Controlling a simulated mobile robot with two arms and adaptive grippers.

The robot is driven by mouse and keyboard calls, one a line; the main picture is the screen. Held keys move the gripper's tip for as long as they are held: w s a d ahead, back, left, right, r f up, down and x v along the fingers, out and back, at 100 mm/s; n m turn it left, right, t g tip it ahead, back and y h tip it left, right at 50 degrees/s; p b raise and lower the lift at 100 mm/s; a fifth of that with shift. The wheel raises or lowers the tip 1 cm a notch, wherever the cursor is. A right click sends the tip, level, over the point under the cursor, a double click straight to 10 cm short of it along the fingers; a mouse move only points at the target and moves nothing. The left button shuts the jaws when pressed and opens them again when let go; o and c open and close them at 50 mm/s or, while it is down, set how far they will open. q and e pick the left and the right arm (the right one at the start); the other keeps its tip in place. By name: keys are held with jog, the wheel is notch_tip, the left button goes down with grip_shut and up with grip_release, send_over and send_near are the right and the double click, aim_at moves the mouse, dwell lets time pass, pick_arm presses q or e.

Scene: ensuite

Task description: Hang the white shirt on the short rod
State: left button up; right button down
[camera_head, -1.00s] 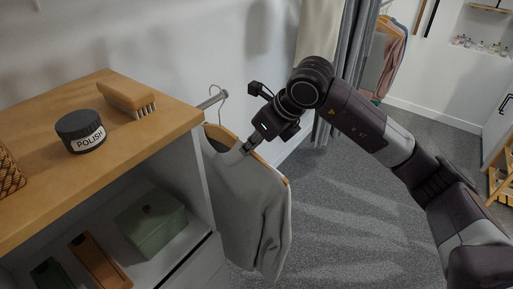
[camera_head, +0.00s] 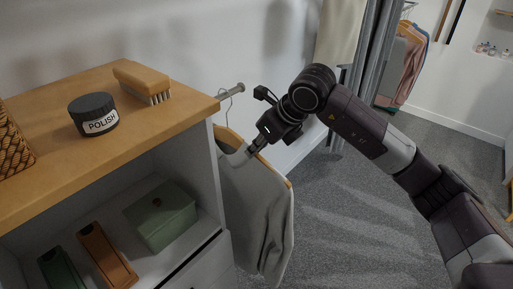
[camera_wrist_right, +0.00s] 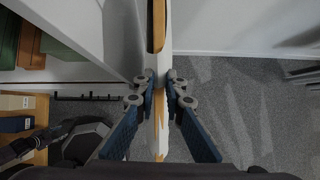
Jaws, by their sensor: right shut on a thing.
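The white shirt (camera_head: 258,210), light grey in this light, hangs on a wooden hanger (camera_head: 229,137) beside the shelf unit. The short rod (camera_head: 229,92) sticks out from the unit's side near its top. The hanger's thin metal hook (camera_head: 228,108) is at the rod; I cannot tell whether it bears on it. My right gripper (camera_head: 251,150) is shut on the hanger at the shirt's neck. In the right wrist view, the fingers (camera_wrist_right: 159,82) close on both sides of the hanger and shirt, seen edge-on.
The wooden-topped shelf unit (camera_head: 45,105) holds a brush (camera_head: 141,78), a polish tin (camera_head: 92,113) and a wicker basket (camera_head: 12,148). A green box (camera_head: 160,215) sits on its shelf. A grey curtain (camera_head: 372,55) and other hanging clothes (camera_head: 403,65) are behind. The carpet at right is clear.

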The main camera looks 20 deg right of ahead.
jog(key=c, duration=1.9)
grip_release()
jog(key=shift+c, duration=0.2)
jog(key=shift+s, duration=0.1)
